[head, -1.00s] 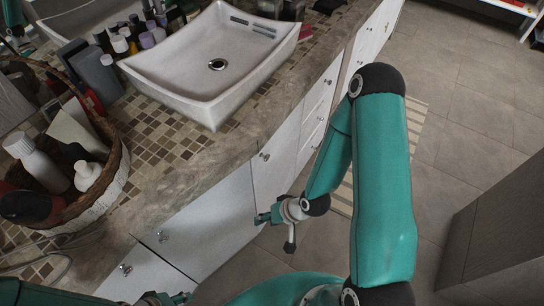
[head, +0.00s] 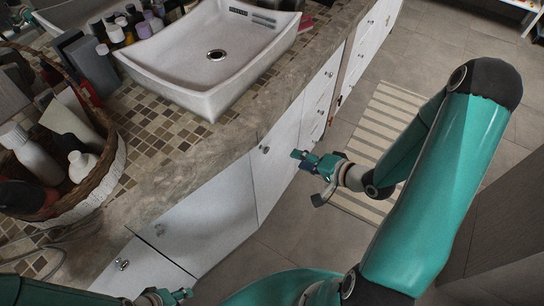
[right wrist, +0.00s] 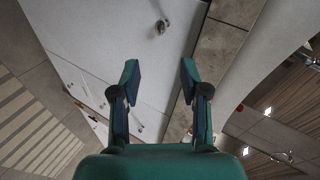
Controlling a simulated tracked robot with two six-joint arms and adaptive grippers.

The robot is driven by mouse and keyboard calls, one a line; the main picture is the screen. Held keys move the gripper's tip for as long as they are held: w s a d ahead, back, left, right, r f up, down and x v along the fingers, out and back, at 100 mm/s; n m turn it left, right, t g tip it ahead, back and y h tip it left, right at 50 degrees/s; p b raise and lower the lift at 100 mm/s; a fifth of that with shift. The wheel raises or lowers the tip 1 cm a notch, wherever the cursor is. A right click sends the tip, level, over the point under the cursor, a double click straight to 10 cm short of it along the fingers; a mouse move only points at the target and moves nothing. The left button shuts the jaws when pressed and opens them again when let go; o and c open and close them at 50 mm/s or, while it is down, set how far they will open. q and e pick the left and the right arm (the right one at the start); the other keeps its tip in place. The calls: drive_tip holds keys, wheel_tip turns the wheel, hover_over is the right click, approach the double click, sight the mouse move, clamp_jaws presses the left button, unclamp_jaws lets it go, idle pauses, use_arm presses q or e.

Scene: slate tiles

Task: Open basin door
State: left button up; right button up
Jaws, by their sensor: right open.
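The basin (head: 216,55) is a white square sink on a tiled counter. White cabinet doors hang below it. One door (head: 283,165) has a small round knob (head: 264,149) near its upper left corner. A wider door (head: 205,222) to its left has its own knob (head: 160,230). Both look closed in the head view. My right gripper (head: 309,173) is open and empty, in front of the cabinet and right of the first knob, apart from it. In the right wrist view, its open fingers (right wrist: 160,74) point towards a white panel with a knob (right wrist: 160,27). My left gripper (head: 180,295) shows partly at the bottom edge.
A striped rug (head: 385,112) lies on the floor. A dark box-like piece (head: 500,235) stands at lower right. Tiled floor between is clear.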

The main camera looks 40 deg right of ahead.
sight(268, 150)
drive_tip(key=b+x, duration=0.8)
drive_tip(key=x, duration=0.4)
drive_tip(key=shift+w+a+f, duration=0.1)
drive_tip(key=shift+w+f, duration=0.05)
drive_tip(key=shift+w, duration=0.25)
clamp_jaws()
